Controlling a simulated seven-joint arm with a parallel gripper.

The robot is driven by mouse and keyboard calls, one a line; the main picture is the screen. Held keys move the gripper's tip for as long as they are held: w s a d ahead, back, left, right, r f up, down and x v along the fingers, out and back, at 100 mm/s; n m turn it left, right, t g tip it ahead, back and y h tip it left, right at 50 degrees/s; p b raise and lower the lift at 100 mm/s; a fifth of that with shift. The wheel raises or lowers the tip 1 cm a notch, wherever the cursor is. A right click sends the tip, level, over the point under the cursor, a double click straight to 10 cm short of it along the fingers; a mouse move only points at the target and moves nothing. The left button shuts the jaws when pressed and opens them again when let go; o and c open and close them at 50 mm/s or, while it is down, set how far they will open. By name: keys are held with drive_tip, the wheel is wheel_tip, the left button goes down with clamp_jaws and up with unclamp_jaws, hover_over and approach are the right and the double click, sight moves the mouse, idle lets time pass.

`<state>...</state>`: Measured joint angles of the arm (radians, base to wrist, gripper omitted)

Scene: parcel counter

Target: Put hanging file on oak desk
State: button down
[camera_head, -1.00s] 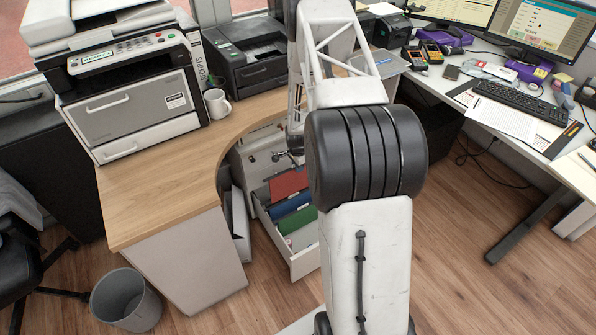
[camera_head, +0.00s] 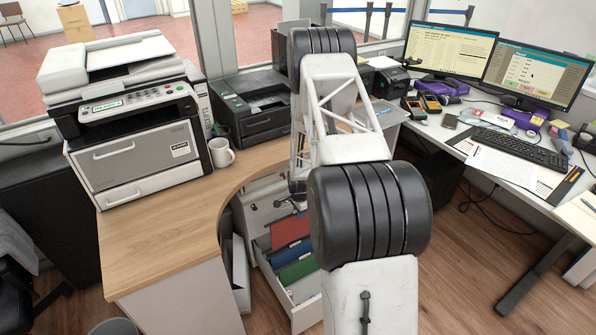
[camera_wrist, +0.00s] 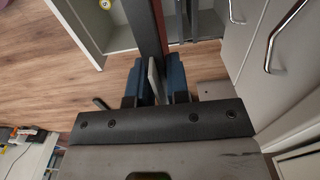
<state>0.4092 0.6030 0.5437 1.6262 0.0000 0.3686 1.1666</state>
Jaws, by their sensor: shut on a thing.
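In the head view an open white drawer (camera_head: 297,313) holds red (camera_head: 290,230), blue (camera_head: 294,252) and green (camera_head: 297,270) hanging files. My gripper (camera_head: 297,190) is mostly hidden behind my arm, near the drawer's far end. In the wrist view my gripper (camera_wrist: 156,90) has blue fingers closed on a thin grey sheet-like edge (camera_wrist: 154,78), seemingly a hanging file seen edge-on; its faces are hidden. A dark bar runs up beyond it, with a narrow dark red strip beside it. The oak desk (camera_head: 165,240) curves around left of the drawer, its front top clear.
A large printer (camera_head: 140,150), a white mug (camera_head: 221,152) and a black printer (camera_head: 255,115) stand along the desk's back. Cabinet fronts with a metal handle (camera_wrist: 280,35) are close at right in the wrist view. A white desk with monitors (camera_head: 450,50) stands at right.

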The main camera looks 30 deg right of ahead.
drive_tip(key=w+r, duration=0.2)
drive_tip(key=r, duration=1.9)
drive_tip(key=w+r, duration=0.3)
drive_tip(key=r, duration=1.8)
drive_tip(key=shift+r, duration=0.25)
drive_tip(key=shift+w+d, duration=0.1)
drive_tip(key=shift+w, duration=0.05)
drive_tip(key=w+d, duration=0.3)
drive_tip(key=w, duration=0.4)
drive_tip(key=w+d+f, duration=0.1)
drive_tip(key=w+d, duration=0.1)
drive_tip(key=w, duration=0.5)
drive_tip(key=shift+w+d+f, duration=0.3)
drive_tip(key=shift+w+d, duration=0.05)
drive_tip(key=shift+d, duration=0.05)
drive_tip(key=shift+f, duration=1.75)
drive_tip(key=shift+f, duration=0.1)
